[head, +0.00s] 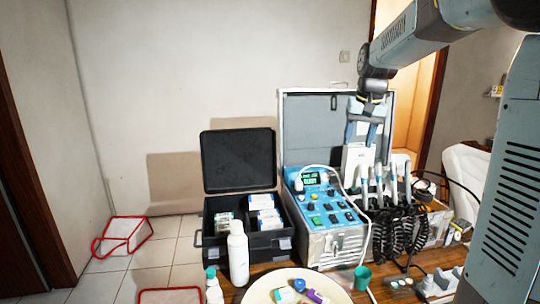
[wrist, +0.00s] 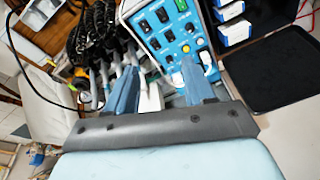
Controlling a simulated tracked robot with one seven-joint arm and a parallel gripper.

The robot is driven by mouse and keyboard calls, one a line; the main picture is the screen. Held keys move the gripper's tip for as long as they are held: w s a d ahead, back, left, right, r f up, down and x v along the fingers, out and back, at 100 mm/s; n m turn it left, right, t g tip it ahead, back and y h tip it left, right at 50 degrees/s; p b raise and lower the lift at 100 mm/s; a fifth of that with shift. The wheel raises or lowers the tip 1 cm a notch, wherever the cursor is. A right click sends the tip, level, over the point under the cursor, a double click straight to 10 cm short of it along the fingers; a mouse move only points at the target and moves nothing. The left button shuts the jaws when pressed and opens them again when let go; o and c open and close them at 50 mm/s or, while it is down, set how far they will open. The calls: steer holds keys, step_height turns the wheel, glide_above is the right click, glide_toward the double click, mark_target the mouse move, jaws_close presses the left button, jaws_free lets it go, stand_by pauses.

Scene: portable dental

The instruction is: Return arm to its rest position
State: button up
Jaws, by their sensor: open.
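My gripper (head: 367,118) hangs from my raised arm at the upper right of the head view, above the portable dental unit. In the wrist view my gripper (wrist: 160,88) has its two blue fingers apart, with nothing held between them. The dental unit (head: 321,212) has a blue control panel and an open grey lid behind it. Its blue panel also shows beyond the fingers in the wrist view (wrist: 165,32). Several handpieces with black coiled cords stand at the unit's right, below my gripper. I cannot tell the exact gap between the fingers and the unit.
An open black case (head: 271,241) with boxes stands left of the unit. White bottles (head: 238,254), a round tray (head: 258,294) and a green cup (head: 362,277) are in front. Red-edged frames (head: 123,236) lie on the tiled floor at left. The wall space above the case is clear.

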steer(key=s+a+f+n+t, duration=0.1)
steer(key=s+f+t, duration=0.2)
steer(key=s, duration=2.6)
steer(key=shift+s+f+n+h, duration=0.3)
steer(key=shift+f+n, duration=0.1)
steer(key=shift+f, duration=0.25)
